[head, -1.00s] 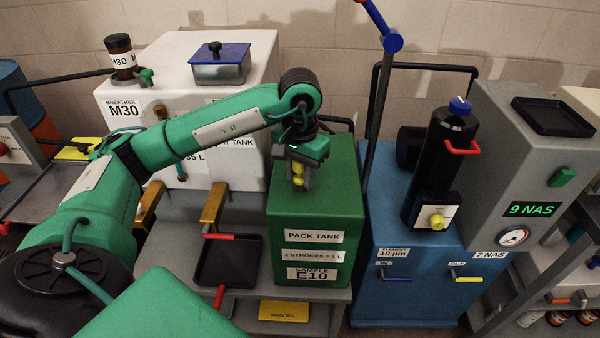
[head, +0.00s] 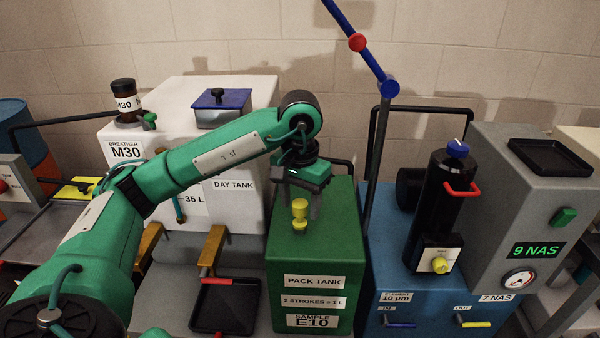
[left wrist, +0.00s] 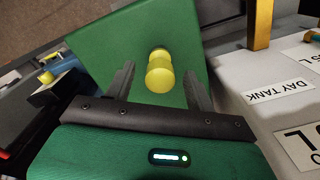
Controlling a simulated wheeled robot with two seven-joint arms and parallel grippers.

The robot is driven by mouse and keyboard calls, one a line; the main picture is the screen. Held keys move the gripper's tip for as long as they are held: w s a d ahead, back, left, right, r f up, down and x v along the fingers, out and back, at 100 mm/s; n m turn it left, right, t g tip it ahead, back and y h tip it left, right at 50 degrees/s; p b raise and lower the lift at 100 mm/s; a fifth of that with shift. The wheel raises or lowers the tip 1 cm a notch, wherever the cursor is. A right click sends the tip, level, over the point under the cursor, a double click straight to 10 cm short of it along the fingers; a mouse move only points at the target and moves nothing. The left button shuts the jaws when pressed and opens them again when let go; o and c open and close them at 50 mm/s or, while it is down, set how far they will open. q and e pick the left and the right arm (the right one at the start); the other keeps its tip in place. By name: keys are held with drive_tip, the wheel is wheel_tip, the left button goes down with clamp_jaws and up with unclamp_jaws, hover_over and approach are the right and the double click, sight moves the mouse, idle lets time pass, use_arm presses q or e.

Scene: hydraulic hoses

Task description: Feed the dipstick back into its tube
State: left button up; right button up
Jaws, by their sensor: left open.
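The dipstick's yellow handle (head: 300,213) stands upright at the top of the green pack tank (head: 311,262). Its rod and the tube are hidden, so I cannot tell how deep it sits. My left gripper (head: 298,204) is open, just above and around the handle, with a finger to either side. In the left wrist view the yellow handle (left wrist: 159,72) shows between the two spread fingers, with gaps on both sides. My right gripper is not in view.
The white day tank (head: 235,200) stands to the left with brass-coloured brackets and a black tray (head: 225,305) in front. The blue filter unit (head: 395,270) with a tall post (head: 377,150) stands close on the right. A black rail runs behind the pack tank.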

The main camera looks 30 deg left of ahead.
use_arm(q)
wheel_tip(320, 180, up, 3)
drive_tip(key=shift+r, duration=0.1)
wheel_tip(320, 180, up, 4)
drive_tip(key=shift+r+p, duration=0.2)
drive_tip(key=shift+p, duration=0.45)
drive_tip(key=shift+r, duration=0.8)
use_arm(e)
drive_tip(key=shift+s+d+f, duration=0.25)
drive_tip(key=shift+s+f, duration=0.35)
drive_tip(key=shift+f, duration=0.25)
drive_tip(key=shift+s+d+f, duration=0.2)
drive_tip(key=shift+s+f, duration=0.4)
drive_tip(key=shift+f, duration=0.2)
